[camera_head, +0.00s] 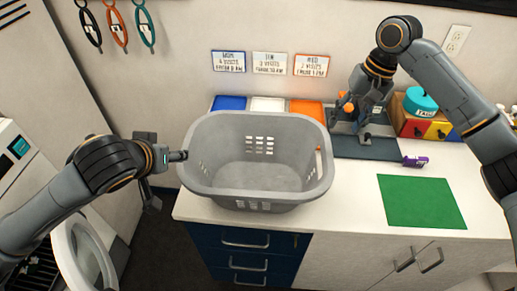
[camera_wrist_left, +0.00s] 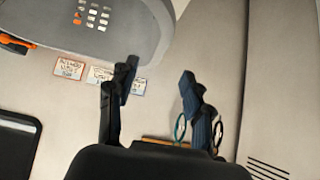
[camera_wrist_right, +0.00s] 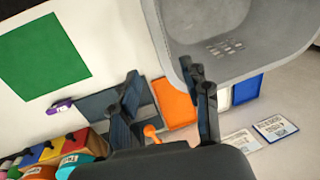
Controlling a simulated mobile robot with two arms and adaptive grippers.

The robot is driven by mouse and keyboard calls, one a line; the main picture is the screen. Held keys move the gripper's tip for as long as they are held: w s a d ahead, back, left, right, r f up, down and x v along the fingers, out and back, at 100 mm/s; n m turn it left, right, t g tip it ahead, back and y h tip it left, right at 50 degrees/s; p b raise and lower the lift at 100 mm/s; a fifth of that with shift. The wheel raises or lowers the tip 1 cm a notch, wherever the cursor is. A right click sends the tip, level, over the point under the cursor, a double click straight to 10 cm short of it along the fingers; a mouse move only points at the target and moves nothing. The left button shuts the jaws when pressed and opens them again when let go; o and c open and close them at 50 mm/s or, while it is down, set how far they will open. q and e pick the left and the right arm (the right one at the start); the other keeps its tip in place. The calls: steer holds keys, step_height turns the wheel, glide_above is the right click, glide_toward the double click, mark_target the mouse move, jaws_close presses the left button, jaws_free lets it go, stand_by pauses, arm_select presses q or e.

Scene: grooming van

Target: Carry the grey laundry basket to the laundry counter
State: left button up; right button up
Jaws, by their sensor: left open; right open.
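The grey laundry basket (camera_head: 256,182) stands upright and empty on the white counter (camera_head: 345,190), near its left end. Its side and slots also show in the left wrist view (camera_wrist_left: 120,35) and the right wrist view (camera_wrist_right: 255,60). My left gripper (camera_head: 168,178) is open at the basket's left rim, one finger close to it; I cannot tell whether it touches. My right gripper (camera_head: 352,118) is open and empty, behind and right of the basket, above a dark mat (camera_head: 365,147). Which counter is the laundry counter is not marked.
Blue, white and orange trays (camera_head: 306,108) line the wall behind the basket. A green mat (camera_head: 421,201) and a purple item (camera_head: 415,161) lie to the right. A coloured box (camera_head: 432,128) with a teal tub (camera_head: 420,101) stands at the back right. A white machine with an open round door (camera_head: 75,255) stands lower left.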

mark_target(330, 148)
arm_select(q)
steer(key=x, duration=1.3)
steer(key=shift+w+d, duration=0.1)
steer(key=shift+w, duration=0.25)
arm_select(e)
steer(key=x, duration=1.3)
arm_select(q)
jaws_close()
arm_select(e)
jaws_close()
arm_select(q)
steer(key=shift+a, duration=0.2)
